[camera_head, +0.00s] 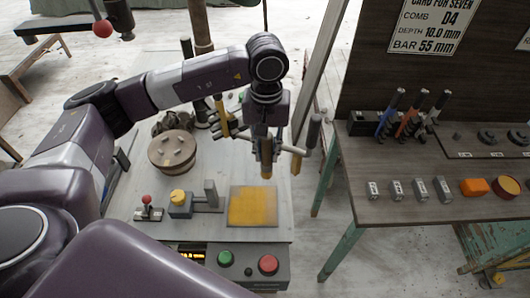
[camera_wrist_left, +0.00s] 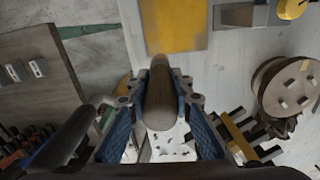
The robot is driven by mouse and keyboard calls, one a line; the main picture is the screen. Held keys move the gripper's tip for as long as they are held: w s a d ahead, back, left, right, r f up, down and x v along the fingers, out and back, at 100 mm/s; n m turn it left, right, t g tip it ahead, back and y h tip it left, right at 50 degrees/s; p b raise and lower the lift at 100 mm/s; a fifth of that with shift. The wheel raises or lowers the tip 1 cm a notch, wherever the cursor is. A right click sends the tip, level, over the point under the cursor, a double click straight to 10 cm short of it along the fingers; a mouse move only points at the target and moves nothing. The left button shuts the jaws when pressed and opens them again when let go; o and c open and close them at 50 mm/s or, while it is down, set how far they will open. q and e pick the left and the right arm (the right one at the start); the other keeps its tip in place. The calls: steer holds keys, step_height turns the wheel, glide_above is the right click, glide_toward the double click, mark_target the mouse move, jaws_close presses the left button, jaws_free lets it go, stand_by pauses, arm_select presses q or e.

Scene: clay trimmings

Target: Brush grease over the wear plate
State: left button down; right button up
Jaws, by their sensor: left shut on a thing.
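The wear plate (camera_head: 252,207) is a flat yellow-orange square on the grey bench. It also shows at the top of the left wrist view (camera_wrist_left: 174,27). My left gripper (camera_head: 266,142) is shut on a brush (camera_head: 266,170), which hangs down near the plate's far edge. In the left wrist view the brush's rounded brown handle (camera_wrist_left: 160,105) sits between the blue finger pads. I cannot tell whether the bristles touch the plate. My right gripper is not in view.
Left of the plate stand a bracket with a yellow knob (camera_head: 178,196) and a round wooden disc (camera_head: 173,151). A control box with green (camera_head: 225,258) and red (camera_head: 268,264) buttons is in front. A separate wooden table (camera_head: 400,207) with tools stands right, across a gap.

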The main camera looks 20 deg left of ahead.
arm_select(q)
steer(key=shift+r+p, duration=0.4)
steer(key=shift+r, duration=0.85)
